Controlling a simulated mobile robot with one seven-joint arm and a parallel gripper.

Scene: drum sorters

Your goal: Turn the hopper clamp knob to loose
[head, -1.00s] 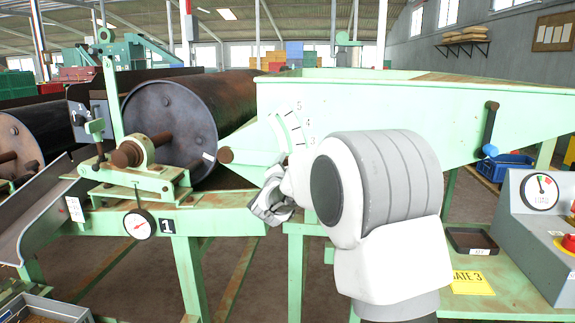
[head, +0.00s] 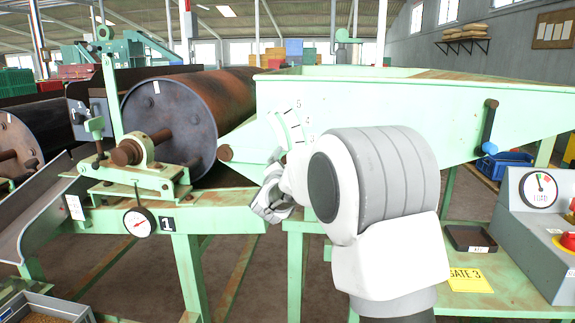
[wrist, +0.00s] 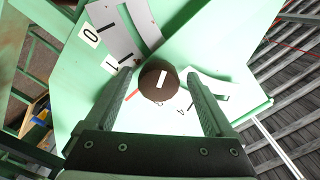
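A round dark brown knob (wrist: 155,80) with a white bar on its face shows in the wrist view against a green panel; I take it as the hopper clamp knob. My gripper (wrist: 159,76) has one finger on each side of the knob, with a narrow gap visible on both sides. In the head view my gripper (head: 270,200) is at the lower left end of the green hopper (head: 390,105), and the knob is hidden there. A red pointer (wrist: 131,95) lies just left of the knob.
White curved scale plates (wrist: 120,30) lie close around the knob; one also shows in the head view (head: 287,128). A dark lever (head: 490,122) with a blue ball is at the hopper's right. A drum (head: 170,120) and dial gauge (head: 138,222) stand left. A grey control box (head: 540,240) is right.

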